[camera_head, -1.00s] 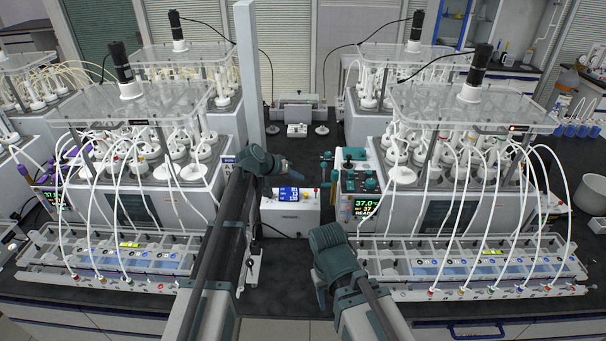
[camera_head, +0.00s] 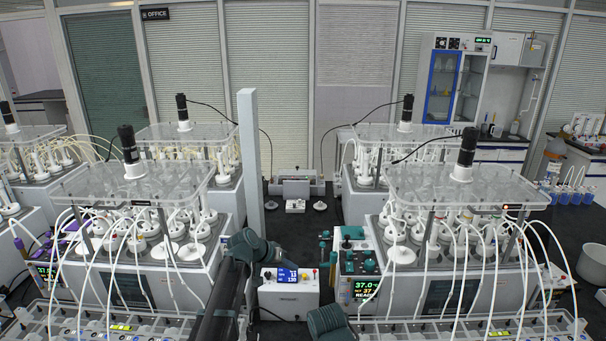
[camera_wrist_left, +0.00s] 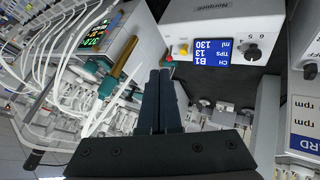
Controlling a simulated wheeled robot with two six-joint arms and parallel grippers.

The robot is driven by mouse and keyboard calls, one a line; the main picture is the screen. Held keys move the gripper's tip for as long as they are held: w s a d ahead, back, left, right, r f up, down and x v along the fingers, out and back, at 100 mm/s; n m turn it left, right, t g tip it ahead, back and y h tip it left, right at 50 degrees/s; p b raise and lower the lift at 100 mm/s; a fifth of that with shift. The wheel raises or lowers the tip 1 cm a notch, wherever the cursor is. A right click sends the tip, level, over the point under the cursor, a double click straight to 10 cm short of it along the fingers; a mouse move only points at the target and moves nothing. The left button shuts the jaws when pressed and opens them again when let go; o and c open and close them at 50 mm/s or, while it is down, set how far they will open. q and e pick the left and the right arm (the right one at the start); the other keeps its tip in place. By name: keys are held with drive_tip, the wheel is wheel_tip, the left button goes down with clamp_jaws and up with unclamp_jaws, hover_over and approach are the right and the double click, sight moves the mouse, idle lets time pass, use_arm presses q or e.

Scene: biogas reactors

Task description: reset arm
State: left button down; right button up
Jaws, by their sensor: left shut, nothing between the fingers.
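My left arm comes in from the bottom in the head view, left of the middle. Its teal wrist is beside the small white control box with a blue display (camera_head: 292,288); the fingers are hard to make out there. In the left wrist view my left gripper (camera_wrist_left: 160,75) is shut, its two dark fingers together with nothing between them. The control box (camera_wrist_left: 215,35) is just beyond the fingertips. Only a teal link of my right arm shows at the bottom edge of the head view; its gripper is out of the frame.
Reactor units with clear lids stand left (camera_head: 160,255) and right (camera_head: 455,265), with white tubes arching to racks in front. A white post (camera_head: 250,150) rises near the middle. A box with teal knobs and a green display (camera_head: 366,288) stands right of the control box.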

use_arm(q)
drive_tip(key=s+d+f+m+g+y+b, duration=0.1)
drive_tip(key=s+d+f+g+b, duration=0.15)
drive_tip(key=s+f, duration=0.45)
drive_tip(key=s+d+f+g+y+b, duration=0.1)
drive_tip(key=s+f+y+b, duration=0.15)
drive_tip(key=s, duration=0.75)
drive_tip(key=s+a+f+g+y+b, duration=0.1)
drive_tip(key=s+a+f+y+b, duration=0.1)
drive_tip(key=s, duration=0.6)
drive_tip(key=s+a+f+g+y+b, duration=0.1)
drive_tip(key=s+f, duration=0.3)
drive_tip(key=s, duration=0.5)
drive_tip(key=shift+a+f+y+b, duration=0.45)
drive_tip(key=shift+y+b, duration=0.3)
drive_tip(key=shift+b, duration=0.1)
